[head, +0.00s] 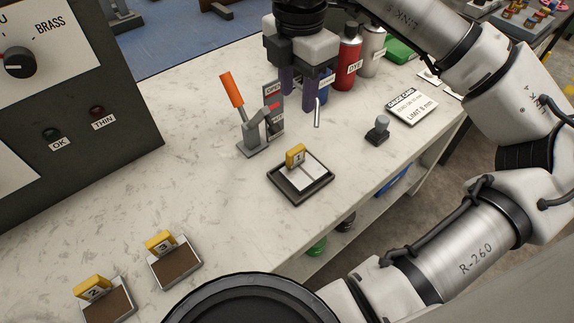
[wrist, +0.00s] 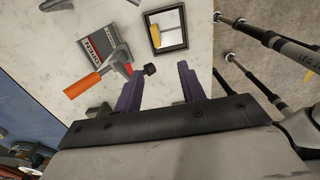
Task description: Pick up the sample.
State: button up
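My gripper (head: 300,96) is above the back of the counter, with its two purple fingers pointing down. In the wrist view my gripper (wrist: 156,78) has its fingers wide apart, with no object held. A small grey-and-dark knobbed piece (head: 377,130) stands upright on the counter, right of the fingers and apart from them. It may be the sample; no label on it confirms this. A dark-framed tray (head: 301,198) with light pads and a yellow "1" tag (head: 295,155) is nearer the front edge.
An orange-handled lever (head: 231,90) with a sign stands left of my fingers. A red bottle (head: 348,58) is close behind them. The gauge card (head: 411,107) lies to the right. Trays "2" (head: 108,301) and "3" (head: 176,264) are at front left. The counter's left middle is clear.

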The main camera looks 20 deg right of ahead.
jog(key=f, duration=0.2)
jog(key=p, duration=0.1)
send_over(296, 149)
jog(key=f, duration=0.4)
jog(key=s+f, duration=0.1)
jog(key=f, duration=0.2)
jog(key=shift+a, duration=0.3)
jog(key=shift+w+d+f+p, duration=0.15)
jog(key=shift+f+p, duration=0.25)
jog(key=shift+f, duration=0.5)
jog(key=shift+w+f+p, duration=0.2)
jog(key=shift+f+p, duration=0.2)
jog(key=shift+f, duration=0.45)
jog(key=shift+w+d+f+p, duration=0.15)
jog(key=shift+f+p, duration=0.25)
jog(key=shift+f, duration=0.5)
jog(key=shift+c, duration=0.3)
grip_shut()
